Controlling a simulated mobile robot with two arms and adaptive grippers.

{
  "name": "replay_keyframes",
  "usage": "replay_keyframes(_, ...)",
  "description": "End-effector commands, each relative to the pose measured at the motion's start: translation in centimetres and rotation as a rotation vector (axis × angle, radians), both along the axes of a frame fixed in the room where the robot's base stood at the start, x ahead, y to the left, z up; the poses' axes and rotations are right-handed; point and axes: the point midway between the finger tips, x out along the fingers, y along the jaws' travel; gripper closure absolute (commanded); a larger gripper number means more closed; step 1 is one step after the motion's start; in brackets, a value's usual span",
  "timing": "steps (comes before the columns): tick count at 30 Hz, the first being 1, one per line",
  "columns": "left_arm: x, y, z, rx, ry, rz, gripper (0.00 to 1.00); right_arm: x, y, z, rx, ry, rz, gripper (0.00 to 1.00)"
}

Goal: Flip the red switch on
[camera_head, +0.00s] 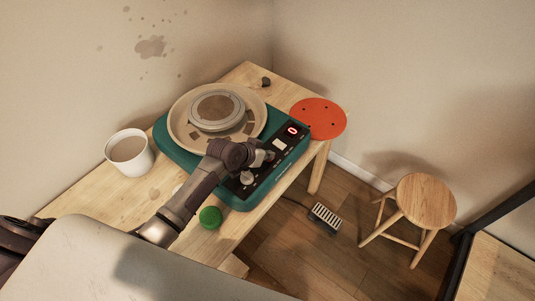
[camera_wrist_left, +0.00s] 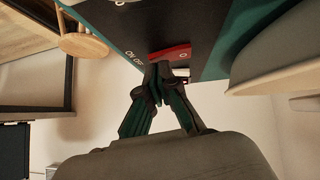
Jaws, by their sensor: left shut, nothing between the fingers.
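The green pottery wheel machine (camera_head: 165,142) stands on the wooden table, with a black control panel at its front right. The red switch (camera_wrist_left: 171,53) shows in the left wrist view on the black panel, beside white lettering. In the head view my gripper covers that part of the panel and I cannot make the switch out. My left gripper (camera_head: 266,157) is over the panel, shut and empty. In the left wrist view its fingertips (camera_wrist_left: 159,72) are at the edge of the red switch; I cannot tell whether they touch it. My right gripper is not in view.
A red display (camera_head: 292,130) and a light knob (camera_head: 247,177) are on the panel. A white bucket (camera_head: 130,153), a green ball-like object (camera_head: 210,217) and a red disc (camera_head: 319,118) are around the machine. A stool (camera_head: 426,201) and a pedal (camera_head: 325,217) stand on the floor.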

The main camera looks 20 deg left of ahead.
Motion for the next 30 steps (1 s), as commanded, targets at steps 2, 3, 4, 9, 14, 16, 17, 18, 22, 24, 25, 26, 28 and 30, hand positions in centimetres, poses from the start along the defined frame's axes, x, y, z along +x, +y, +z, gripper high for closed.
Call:
replay_keyframes(2, 0.0, 0.0, 0.0, 0.0, 0.0, 0.0, 1.0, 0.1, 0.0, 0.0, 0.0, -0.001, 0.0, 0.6)
replay_keyframes(3, 0.0, 0.0, 0.0, 0.0, 0.0, 0.0, 1.0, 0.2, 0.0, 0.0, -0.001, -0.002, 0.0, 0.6)
replay_keyframes(4, 0.0, 0.0, 0.0, 0.0, 0.0, 0.0, 1.0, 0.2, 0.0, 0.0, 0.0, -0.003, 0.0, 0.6)
replay_keyframes(9, -0.1, -0.2, -0.5, 0.0, 0.001, -0.002, 1.0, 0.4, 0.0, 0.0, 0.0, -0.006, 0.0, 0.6)
replay_keyframes(14, -0.1, -0.2, -0.5, 0.0, 0.001, -0.001, 1.0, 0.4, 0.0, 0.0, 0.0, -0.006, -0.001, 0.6)
replay_keyframes(16, -0.1, -0.1, -0.5, 0.0, 0.002, -0.001, 1.0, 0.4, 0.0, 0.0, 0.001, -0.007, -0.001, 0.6)
replay_keyframes(17, -0.1, -0.1, -0.5, 0.0, 0.002, -0.001, 1.0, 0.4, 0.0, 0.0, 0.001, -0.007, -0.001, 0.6)
replay_keyframes(18, -0.1, 0.0, -0.5, 0.0, 0.002, -0.001, 1.0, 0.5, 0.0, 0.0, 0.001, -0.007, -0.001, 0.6)
replay_keyframes(22, 0.1, 0.5, -0.4, 0.002, 0.004, 0.0, 1.0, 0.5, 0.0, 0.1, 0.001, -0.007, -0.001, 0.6)
replay_keyframes(24, 0.2, 0.8, -0.3, 0.003, 0.003, 0.001, 1.0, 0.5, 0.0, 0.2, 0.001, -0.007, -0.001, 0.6)
replay_keyframes(25, 0.2, 0.9, -0.2, 0.003, 0.003, 0.001, 1.0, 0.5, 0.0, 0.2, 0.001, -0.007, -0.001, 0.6)
replay_keyframes(26, 0.3, 1.0, -0.1, 0.002, 0.004, 0.0, 1.0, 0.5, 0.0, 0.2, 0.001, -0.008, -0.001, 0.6)
replay_keyframes(28, 0.4, 1.2, -0.1, 0.001, 0.003, 0.001, 1.0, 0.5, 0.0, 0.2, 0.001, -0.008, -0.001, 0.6)
replay_keyframes(30, 0.4, 1.3, 0.0, 0.0, 0.002, 0.0, 1.0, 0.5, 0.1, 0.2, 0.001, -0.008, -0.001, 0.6)
